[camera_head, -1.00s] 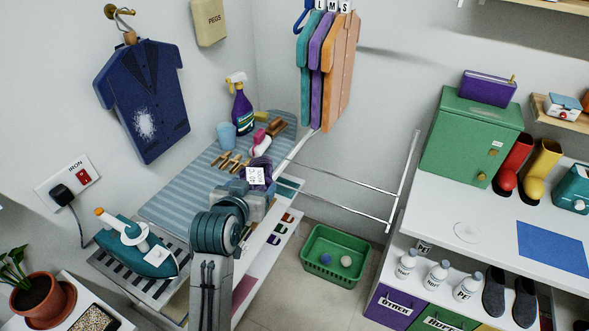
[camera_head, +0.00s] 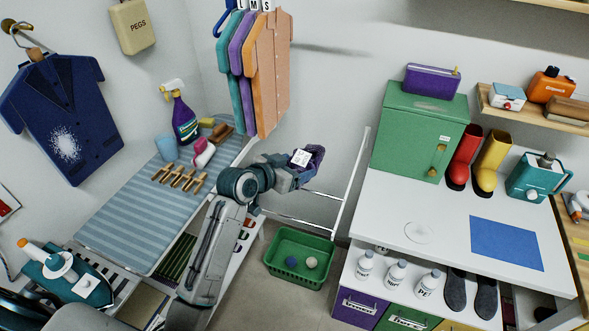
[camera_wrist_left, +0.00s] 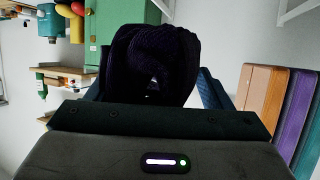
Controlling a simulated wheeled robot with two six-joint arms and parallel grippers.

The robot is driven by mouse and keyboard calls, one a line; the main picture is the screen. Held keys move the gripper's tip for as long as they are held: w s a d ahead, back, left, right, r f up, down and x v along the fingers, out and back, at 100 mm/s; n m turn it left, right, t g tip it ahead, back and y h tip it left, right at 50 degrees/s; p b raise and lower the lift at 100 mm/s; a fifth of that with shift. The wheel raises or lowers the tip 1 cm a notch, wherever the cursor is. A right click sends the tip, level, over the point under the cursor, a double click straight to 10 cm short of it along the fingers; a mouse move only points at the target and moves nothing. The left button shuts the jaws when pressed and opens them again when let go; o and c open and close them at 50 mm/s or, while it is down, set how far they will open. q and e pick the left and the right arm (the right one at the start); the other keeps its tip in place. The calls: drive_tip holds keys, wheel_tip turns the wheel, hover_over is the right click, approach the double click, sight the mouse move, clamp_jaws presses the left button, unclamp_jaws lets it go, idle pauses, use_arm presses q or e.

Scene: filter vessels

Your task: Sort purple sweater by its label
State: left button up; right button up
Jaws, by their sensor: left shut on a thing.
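The purple sweater (camera_head: 318,154) is a small folded dark purple bundle, held up in the air in front of the wall. Its white label (camera_head: 300,158) faces the head camera, but its print is too small to read. My left gripper (camera_head: 304,169) is shut on the sweater, above and behind the green basket. In the left wrist view the sweater (camera_wrist_left: 152,60) fills the top middle, dark and ribbed, between the fingers. My right gripper is not in view.
A purple bin (camera_head: 358,312), a green bin (camera_head: 402,318) and a yellow bin edge (camera_head: 455,327) sit under the white shelf unit (camera_head: 390,215). A green basket (camera_head: 299,258) with two balls stands on the floor. Shirts (camera_head: 268,75) hang left of the sweater.

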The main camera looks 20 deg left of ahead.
use_arm(q)
drive_tip(key=shift+f+b, duration=0.4)
drive_tip(key=shift+s+a+f+b, duration=0.1)
drive_tip(key=shift+f+b, duration=0.25)
wheel_tip(320, 180, down, 9)
drive_tip(key=b, duration=0.8)
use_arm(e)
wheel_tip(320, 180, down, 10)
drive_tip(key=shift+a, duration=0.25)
use_arm(q)
drive_tip(key=shift+f, duration=0.1)
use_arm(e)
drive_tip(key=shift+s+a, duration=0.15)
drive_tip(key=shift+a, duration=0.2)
use_arm(q)
drive_tip(key=shift+f+b, duration=0.5)
drive_tip(key=shift+f, duration=0.05)
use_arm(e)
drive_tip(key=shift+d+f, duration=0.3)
use_arm(q)
drive_tip(key=o, duration=1.3)
drive_tip(key=shift+c, duration=0.2)
